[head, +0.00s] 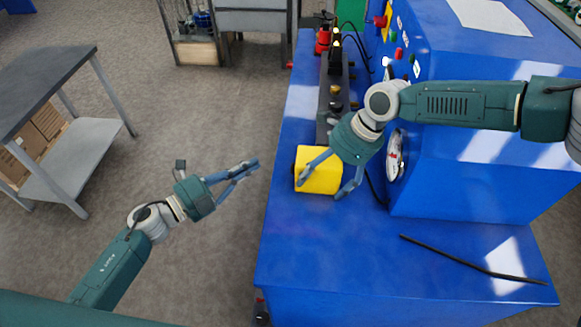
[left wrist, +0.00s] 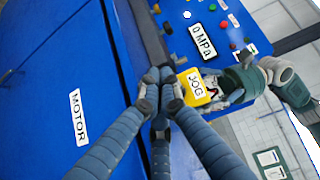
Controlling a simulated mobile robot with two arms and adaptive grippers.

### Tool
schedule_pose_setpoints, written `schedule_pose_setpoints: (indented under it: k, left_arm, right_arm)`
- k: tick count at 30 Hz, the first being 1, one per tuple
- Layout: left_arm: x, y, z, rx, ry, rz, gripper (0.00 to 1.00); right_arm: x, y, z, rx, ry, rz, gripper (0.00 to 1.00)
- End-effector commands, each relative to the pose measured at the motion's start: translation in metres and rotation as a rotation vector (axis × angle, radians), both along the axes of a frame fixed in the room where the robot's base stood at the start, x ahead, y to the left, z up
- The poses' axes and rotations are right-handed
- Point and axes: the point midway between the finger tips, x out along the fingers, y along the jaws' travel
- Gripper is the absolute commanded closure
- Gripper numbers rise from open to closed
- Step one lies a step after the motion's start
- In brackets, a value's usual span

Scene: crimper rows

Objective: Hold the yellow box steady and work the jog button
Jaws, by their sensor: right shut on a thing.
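The yellow box (head: 318,178) sits on the blue bench near its left edge. In the left wrist view the yellow box (left wrist: 197,84) carries a JOG label. I cannot make out the button clearly. My right gripper (head: 321,187) is shut on the yellow box, with fingers across its top and at its right side. My left gripper (head: 252,167) is over the floor left of the bench, apart from the box and pointing toward it. Its fingertips (left wrist: 160,88) are together and empty; in the left wrist view they appear just left of the box.
The blue bench (head: 310,255) has a clear front surface with a black cable (head: 470,265). A blue cabinet (head: 470,190) with coloured buttons stands right of the box. A dark rail with fittings (head: 332,95) runs behind it. A grey table (head: 45,75) stands far left.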

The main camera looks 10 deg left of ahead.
Motion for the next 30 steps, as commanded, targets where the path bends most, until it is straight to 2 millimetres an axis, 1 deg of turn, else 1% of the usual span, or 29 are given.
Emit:
schedule_pose_setpoints:
  k: [1,6,12,18,30]
  left_arm:
    - [0.000,-0.009,0.001,-0.004,-0.002,-0.002,1.00]
    - [0.000,-0.033,0.001,-0.002,-0.002,-0.001,1.00]
    - [0.000,-0.053,0.001,-0.002,-0.001,-0.001,1.00]
    - [0.000,-0.062,0.001,-0.001,-0.001,0.000,1.00]
    - [0.000,-0.062,0.000,-0.001,0.000,0.000,1.00]
  right_arm:
    - [-0.001,0.000,-0.001,-0.001,0.002,0.001,0.50]
    - [-0.001,0.000,-0.001,-0.001,0.002,0.001,0.50]
    - [-0.001,0.000,-0.001,-0.001,0.002,0.001,0.50]
    - [-0.001,0.000,-0.001,-0.001,0.002,0.001,0.50]
    - [-0.001,0.000,-0.001,-0.001,0.002,0.001,0.50]
